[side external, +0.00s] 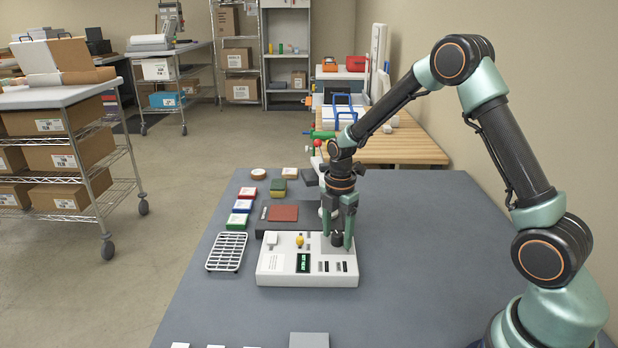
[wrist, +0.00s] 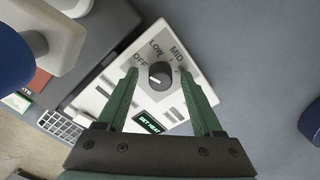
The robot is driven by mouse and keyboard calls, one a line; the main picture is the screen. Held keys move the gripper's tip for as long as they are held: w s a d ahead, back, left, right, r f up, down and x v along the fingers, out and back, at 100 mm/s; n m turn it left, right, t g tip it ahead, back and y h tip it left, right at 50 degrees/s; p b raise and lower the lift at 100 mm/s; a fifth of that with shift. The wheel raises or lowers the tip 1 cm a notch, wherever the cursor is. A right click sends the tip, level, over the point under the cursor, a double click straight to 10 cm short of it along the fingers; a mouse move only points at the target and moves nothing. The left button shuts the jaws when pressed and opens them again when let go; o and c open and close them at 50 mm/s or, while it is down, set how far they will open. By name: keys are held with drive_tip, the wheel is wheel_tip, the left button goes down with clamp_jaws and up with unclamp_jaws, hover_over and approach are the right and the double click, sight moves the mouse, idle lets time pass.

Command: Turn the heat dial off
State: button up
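The heat dial is a round black knob (wrist: 160,75) on a white control panel (wrist: 92,98), with OFF, LOW and MID printed around it and a partly hidden mark at the right. I cannot tell for sure which mark it points to. In the side view the knob (side external: 337,239) is at the right of the white panel (side external: 275,278). My gripper (wrist: 159,72) is open, one green finger on each side of the knob, with gaps between fingers and knob in the wrist view. In the side view my gripper (side external: 341,232) points straight down over the knob.
The panel has a green-lit display (side external: 303,263), a yellow knob (side external: 299,240) and a white switch (side external: 272,238). A wire rack (side external: 226,251) and coloured boxes (side external: 241,206) lie to the left. The grey table (side external: 420,290) is clear at the right.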

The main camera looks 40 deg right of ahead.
sight(338, 233)
wheel_tip(338, 233, up, 12)
idle(0.6)
drive_tip(key=shift+r, duration=0.1)
drive_tip(key=s+a+r+m+t, duration=0.2)
drive_tip(key=s+a+r+m, duration=0.1)
drive_tip(key=s+m, duration=0.4)
drive_tip(key=s+a+r+m+t, duration=0.3)
drive_tip(key=s+r+m, duration=0.2)
drive_tip(key=s+m, duration=0.3)
drive_tip(key=m, duration=0.3)
drive_tip(key=shift+a+t, duration=0.3)
drive_tip(key=shift+a, duration=0.1)
